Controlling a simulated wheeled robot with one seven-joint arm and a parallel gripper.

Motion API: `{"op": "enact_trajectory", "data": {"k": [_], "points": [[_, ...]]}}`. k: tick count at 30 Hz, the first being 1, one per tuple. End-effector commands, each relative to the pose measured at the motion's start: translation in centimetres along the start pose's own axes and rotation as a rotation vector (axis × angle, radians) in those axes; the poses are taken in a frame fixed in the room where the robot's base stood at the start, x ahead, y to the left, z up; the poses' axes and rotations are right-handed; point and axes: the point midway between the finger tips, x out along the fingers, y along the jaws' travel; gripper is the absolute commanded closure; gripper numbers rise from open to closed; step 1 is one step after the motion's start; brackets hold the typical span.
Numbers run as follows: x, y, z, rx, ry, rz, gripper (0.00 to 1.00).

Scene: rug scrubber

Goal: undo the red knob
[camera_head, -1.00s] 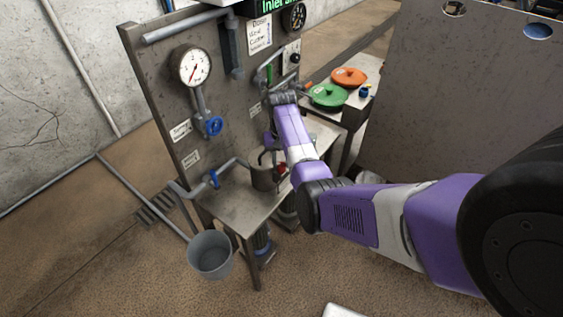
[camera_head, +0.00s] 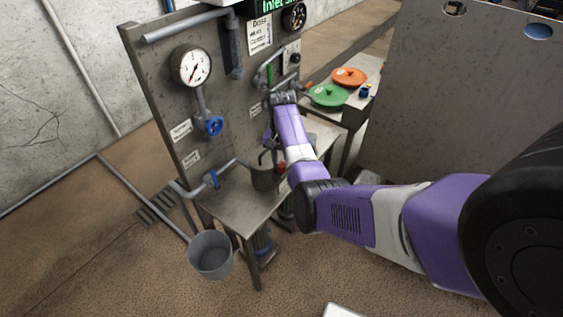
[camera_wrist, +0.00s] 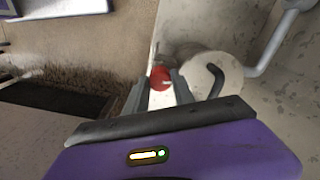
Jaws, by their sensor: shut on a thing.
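The red knob (camera_wrist: 160,78) shows in the wrist view between the two fingertips of my gripper (camera_wrist: 158,88). The fingers are shut on it. The knob sits beside a round grey pot (camera_wrist: 205,75) with a dark bent handle. In the head view the same pot (camera_head: 264,178) stands on the metal bench, and a little red of the knob shows at its right side, partly behind my arm. My gripper's fingers are hidden there by my purple wrist.
A metal panel (camera_head: 158,95) behind the bench (camera_head: 232,205) carries a pressure gauge (camera_head: 192,67), a blue valve (camera_head: 214,126) and pipes. A grey bucket (camera_head: 210,256) is at the front left. A side table holds a green lid (camera_head: 328,96) and an orange lid (camera_head: 349,77).

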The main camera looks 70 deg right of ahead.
Motion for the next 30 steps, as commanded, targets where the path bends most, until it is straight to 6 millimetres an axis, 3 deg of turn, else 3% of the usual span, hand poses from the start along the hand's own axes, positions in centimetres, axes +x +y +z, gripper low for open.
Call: {"op": "enact_trajectory", "data": {"k": [2, 3, 6, 17, 30], "points": [[-0.1, -0.1, -0.1, 0.001, 0.002, -0.002, 1.0], [-0.1, -0.1, -0.1, 0.001, 0.002, -0.002, 0.64], [-0.1, -0.1, -0.1, 0.0, 0.002, -0.002, 0.48], [-0.4, 0.0, -0.1, 0.0, 0.002, -0.001, 0.48], [-6.6, -0.1, -0.1, 0.0, 0.004, -0.002, 0.48]]}}
